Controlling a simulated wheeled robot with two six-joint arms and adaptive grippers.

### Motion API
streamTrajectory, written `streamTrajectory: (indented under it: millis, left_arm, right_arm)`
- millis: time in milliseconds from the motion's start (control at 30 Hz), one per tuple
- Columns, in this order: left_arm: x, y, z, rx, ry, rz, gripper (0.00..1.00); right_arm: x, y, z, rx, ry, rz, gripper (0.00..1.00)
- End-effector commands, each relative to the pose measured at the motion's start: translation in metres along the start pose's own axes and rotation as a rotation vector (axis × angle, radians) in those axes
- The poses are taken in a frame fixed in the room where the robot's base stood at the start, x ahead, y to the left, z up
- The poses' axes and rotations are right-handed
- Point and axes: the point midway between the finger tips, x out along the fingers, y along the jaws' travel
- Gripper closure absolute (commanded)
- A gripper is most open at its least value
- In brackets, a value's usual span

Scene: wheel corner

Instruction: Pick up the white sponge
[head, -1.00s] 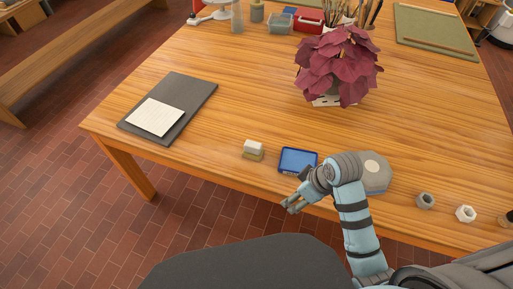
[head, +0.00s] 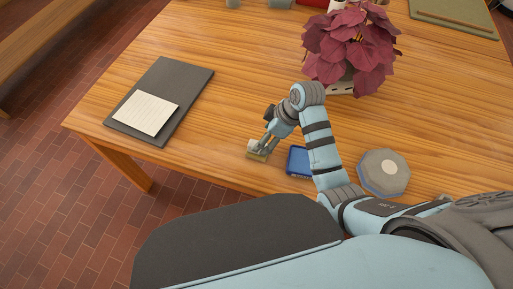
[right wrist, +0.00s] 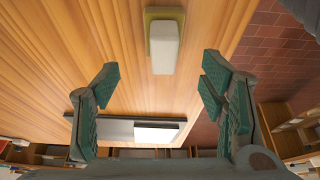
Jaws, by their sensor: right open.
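The white sponge (right wrist: 165,48) rests on an olive-yellow block (right wrist: 151,20), on the wooden table near its front edge. In the head view the sponge (head: 253,145) is partly covered by my right gripper (head: 263,147), whose fingers are right at it. In the right wrist view my right gripper (right wrist: 158,85) is open, with green-padded fingers apart. The sponge lies beyond the fingertips, roughly midway between them, and nothing is gripped. My left gripper is in no view.
A blue tray (head: 298,161) is close to the right, partly behind my forearm. A grey octagonal box (head: 384,172) stands farther right, a potted red-leaved plant (head: 352,45) behind. A dark board with paper (head: 172,88) lies left. Table between board and plant is clear.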

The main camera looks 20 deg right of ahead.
Motion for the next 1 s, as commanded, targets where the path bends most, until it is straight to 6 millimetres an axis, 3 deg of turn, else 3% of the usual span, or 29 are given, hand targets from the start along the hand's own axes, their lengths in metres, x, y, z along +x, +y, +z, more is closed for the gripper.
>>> streamTrajectory:
  millis: [33,200,400,667,1000]
  left_arm:
    - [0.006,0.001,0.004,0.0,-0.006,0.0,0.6]
    - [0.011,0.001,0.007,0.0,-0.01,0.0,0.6]
    - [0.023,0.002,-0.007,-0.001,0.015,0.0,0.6]
    - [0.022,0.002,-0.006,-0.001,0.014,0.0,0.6]
    - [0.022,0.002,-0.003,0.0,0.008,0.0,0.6]
  right_arm:
    - [0.013,0.0,0.002,0.002,-0.001,-0.002,0.35]
    - [0.034,-0.002,0.003,0.003,-0.001,0.0,0.35]
    - [0.073,-0.008,0.007,0.001,-0.001,-0.001,0.35]
    - [0.079,-0.008,0.005,-0.001,0.0,0.002,0.35]
    - [0.078,-0.008,0.005,-0.001,-0.001,0.001,0.86]
